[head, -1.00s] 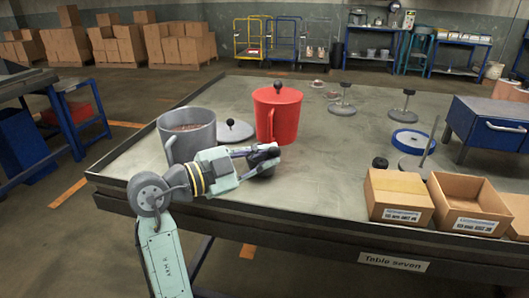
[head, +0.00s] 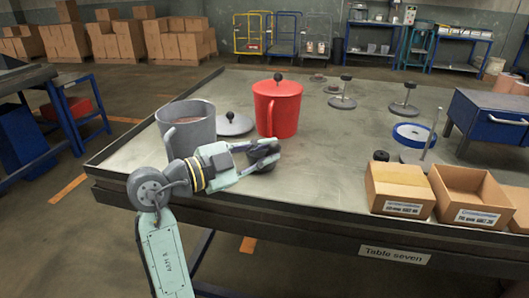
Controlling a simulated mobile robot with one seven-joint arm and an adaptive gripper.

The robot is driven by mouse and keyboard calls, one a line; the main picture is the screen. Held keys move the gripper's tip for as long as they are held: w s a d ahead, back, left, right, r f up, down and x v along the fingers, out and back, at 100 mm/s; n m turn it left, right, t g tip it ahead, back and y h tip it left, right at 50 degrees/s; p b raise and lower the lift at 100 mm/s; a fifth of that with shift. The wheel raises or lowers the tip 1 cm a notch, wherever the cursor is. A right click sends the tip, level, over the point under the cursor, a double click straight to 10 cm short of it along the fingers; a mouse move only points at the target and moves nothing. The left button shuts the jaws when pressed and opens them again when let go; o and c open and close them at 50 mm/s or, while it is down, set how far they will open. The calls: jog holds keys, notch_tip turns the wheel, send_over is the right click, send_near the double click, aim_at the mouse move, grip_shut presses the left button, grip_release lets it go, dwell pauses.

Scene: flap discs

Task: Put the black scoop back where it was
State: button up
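I cannot make out a black scoop as a separate thing in the head view. My gripper (head: 266,155) is low over the near left part of the table (head: 325,185), in front of the red lidded pot (head: 278,108) and to the right of the open grey pot (head: 187,128). A grey lid with a black knob (head: 234,125) lies between the two pots.
Stands with black knobs (head: 342,102) (head: 404,108) are farther back. A blue drawer unit (head: 490,125) is at the right. The table's middle is clear.

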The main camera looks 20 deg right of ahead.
jog(key=o, duration=0.4)
jog(key=v, duration=1.2)
